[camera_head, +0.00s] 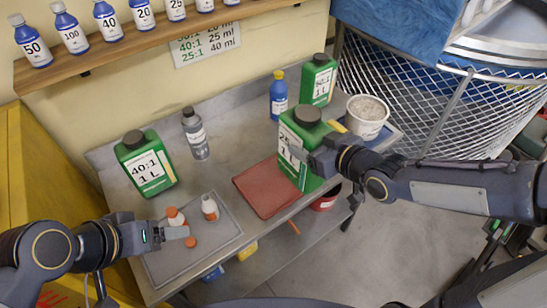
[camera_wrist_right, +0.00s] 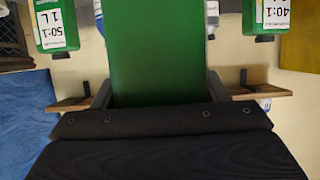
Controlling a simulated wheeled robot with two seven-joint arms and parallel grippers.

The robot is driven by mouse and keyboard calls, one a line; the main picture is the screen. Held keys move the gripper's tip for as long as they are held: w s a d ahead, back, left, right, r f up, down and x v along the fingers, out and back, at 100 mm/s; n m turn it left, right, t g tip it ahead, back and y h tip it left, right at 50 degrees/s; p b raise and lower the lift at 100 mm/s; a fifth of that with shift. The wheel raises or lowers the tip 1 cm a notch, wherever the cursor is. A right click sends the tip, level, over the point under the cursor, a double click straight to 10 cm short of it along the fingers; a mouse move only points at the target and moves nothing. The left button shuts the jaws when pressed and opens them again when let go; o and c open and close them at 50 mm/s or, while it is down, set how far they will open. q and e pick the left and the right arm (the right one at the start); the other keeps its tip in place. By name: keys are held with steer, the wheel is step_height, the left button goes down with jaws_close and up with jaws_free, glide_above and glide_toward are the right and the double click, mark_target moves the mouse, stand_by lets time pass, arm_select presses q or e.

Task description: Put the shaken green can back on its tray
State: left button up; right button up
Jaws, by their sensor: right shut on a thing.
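My right gripper (camera_head: 318,160) is shut on a large green can (camera_head: 288,120) with a dark cap and a white label. The can looks roughly upright near the bench's front edge, right of a flat red-brown mat or tray (camera_head: 265,190). I cannot tell whether its base touches the bench. In the right wrist view the held can (camera_wrist_right: 158,50) fills the middle between the fingers. My left gripper (camera_head: 180,232) is by two small bottles, at the grey tray (camera_head: 222,238); its opening is unclear.
Other green cans stand at left, marked 40:1 (camera_head: 147,175), and behind, marked 50:1 (camera_head: 318,82). A blue bottle (camera_head: 278,100), a grey bottle (camera_head: 195,135) and a white tub (camera_head: 367,117) also stand on the bench. A loose orange cap (camera_head: 190,242) lies near my left gripper.

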mark_target(284, 144)
steer(key=w+a+f+b, duration=0.1)
steer(key=w+a+b, duration=0.1)
steer(key=b, duration=0.2)
steer(key=w+a+f+b, duration=0.1)
steer(key=a+f+b, duration=0.1)
steer(key=b, duration=0.2)
steer(key=shift+w+a+f, duration=0.1)
steer(key=shift+w+a, duration=0.2)
steer(key=shift+w, duration=0.05)
steer(key=f+b, duration=0.1)
steer(key=w+a+f+b, duration=0.1)
steer(key=b, duration=0.1)
steer(key=shift+w+a, duration=0.1)
steer(key=shift+a, duration=0.15)
step_height(284, 144, down, 6)
steer(key=w+a+b, duration=0.2)
steer(key=shift+w, duration=0.1)
steer(key=shift+f+b, duration=0.25)
steer(key=shift+b, duration=0.15)
steer(key=o, duration=1.7)
